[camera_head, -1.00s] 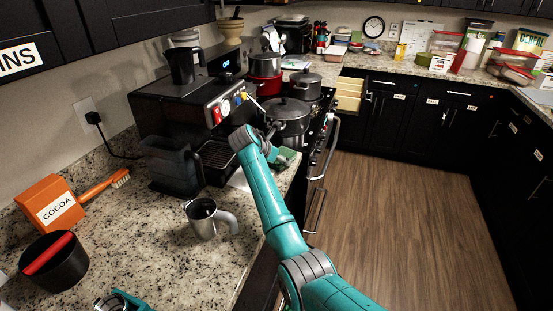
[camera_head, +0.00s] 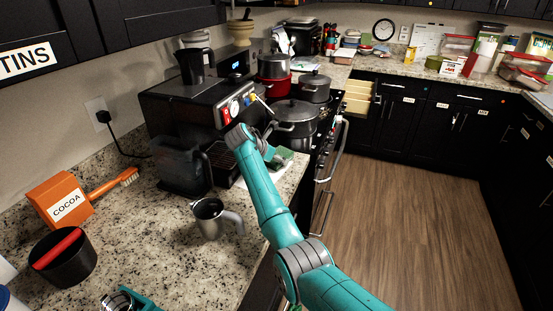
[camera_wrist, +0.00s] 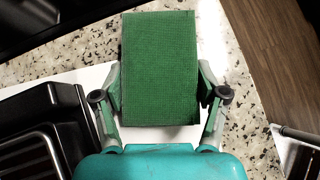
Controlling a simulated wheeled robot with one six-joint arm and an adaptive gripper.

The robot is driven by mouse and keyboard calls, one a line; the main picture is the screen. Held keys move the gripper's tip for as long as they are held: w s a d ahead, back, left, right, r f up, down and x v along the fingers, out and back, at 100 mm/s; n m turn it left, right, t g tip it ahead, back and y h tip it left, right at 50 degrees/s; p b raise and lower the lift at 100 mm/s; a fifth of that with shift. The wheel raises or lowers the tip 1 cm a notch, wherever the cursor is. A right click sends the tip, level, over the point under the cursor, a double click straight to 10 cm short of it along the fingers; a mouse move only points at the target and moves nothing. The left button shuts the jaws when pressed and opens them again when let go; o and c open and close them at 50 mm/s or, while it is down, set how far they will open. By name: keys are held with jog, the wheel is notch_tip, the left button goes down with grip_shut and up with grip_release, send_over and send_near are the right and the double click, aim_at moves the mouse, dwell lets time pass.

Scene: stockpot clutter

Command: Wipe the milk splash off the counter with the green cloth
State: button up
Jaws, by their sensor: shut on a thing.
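The green cloth (camera_wrist: 158,68) is a flat rectangular pad held between the two fingers of my gripper (camera_wrist: 160,88) in the wrist view. My gripper is shut on it, over the speckled counter (camera_wrist: 245,100). A flat white patch (camera_wrist: 135,134) lies under and around the cloth; I cannot tell whether it is the milk splash or a sheet. In the head view, a bit of the cloth (camera_head: 285,154) shows past my arm beside the coffee machine, and the fingers are hidden. I cannot tell whether the cloth touches the counter.
The black coffee machine (camera_head: 190,108) stands left of my gripper. A steel milk jug (camera_head: 210,220) stands on the nearer counter. Pots (camera_head: 294,117) sit on the stove just beyond. A cocoa box (camera_head: 62,201), brush (camera_head: 112,184) and black knock bin (camera_head: 64,257) are at left.

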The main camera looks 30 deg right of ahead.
jog(key=shift+r, duration=1.25)
jog(key=s+d, duration=1.2)
jog(key=s, duration=0.3)
jog(key=shift+s+d, duration=0.15)
jog(key=shift+s, duration=0.2)
jog(key=shift+s, duration=0.1)
